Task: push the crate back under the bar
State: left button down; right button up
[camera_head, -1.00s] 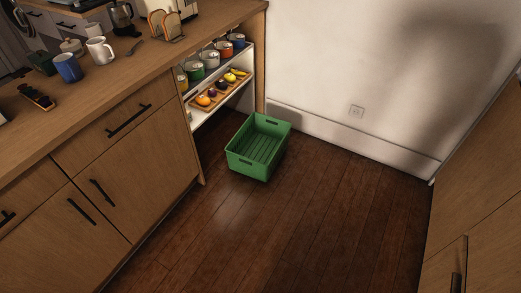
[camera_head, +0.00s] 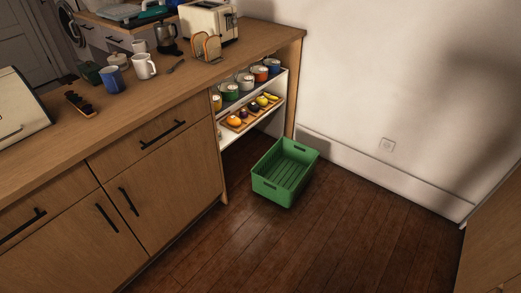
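The green crate (camera_head: 285,172) is empty and upright on the dark wood floor. It stands at the open end of the wooden bar counter (camera_head: 262,37), beside the open shelves, close to the white wall. Part of it seems to reach toward the space below the lowest shelf; how far in, I cannot tell. Neither of my grippers shows in the head view.
The open shelves hold several pots (camera_head: 246,81) above a wooden tray (camera_head: 233,128) with fruit and vegetables. Mugs, a toaster (camera_head: 209,20) and a bread rack stand on the counter. The floor (camera_head: 290,245) in front is clear. A wooden cabinet (camera_head: 492,240) stands at the right.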

aim_at(280, 176)
jog(key=i+l+u, duration=0.2)
jog(key=u, duration=0.2)
jog(key=i+l+u, duration=0.3)
jog(key=u, duration=0.15)
jog(key=i+l+u, duration=0.1)
jog(key=l, duration=0.25)
jog(key=i+l, duration=0.2)
jog(key=l, duration=0.15)
jog(key=i+l+u, duration=0.15)
jog(key=l, duration=0.2)
jog(key=i+l, duration=0.15)
jog(key=l, duration=0.2)
jog(key=i+l+u, duration=0.15)
jog(key=l, duration=0.2)
jog(key=i+l, duration=0.1)
jog(key=l, duration=0.3)
jog(key=i+l+u, duration=0.15)
jog(key=l, duration=0.2)
